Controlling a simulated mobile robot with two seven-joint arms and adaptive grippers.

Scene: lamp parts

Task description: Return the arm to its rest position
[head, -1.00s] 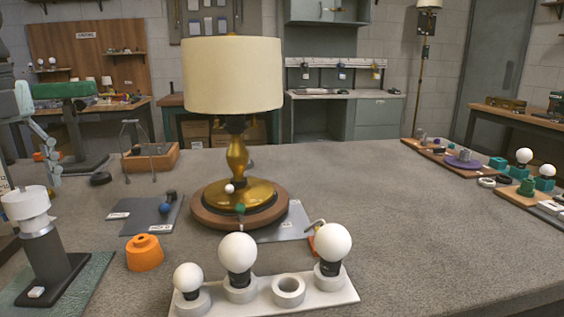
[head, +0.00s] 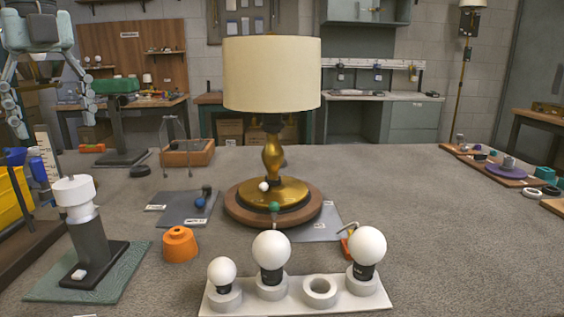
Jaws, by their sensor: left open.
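My left gripper (head: 48,125) hangs at the upper left of the head view, its two fingers spread wide with nothing between them. It is well left of the lamp and appears above the left side of the table. The lamp with its cream shade (head: 271,75) and brass body (head: 273,190) stands upright on a round wooden base (head: 244,216). My right gripper is not in the head view.
A white bulb rack (head: 296,298) holds several bulbs and one empty ring. An orange part (head: 180,244) and a dark stand with a white top (head: 91,238) are at left. A yellow bin (head: 13,198) is at the left edge. Bare tabletop (head: 430,215) lies to the right.

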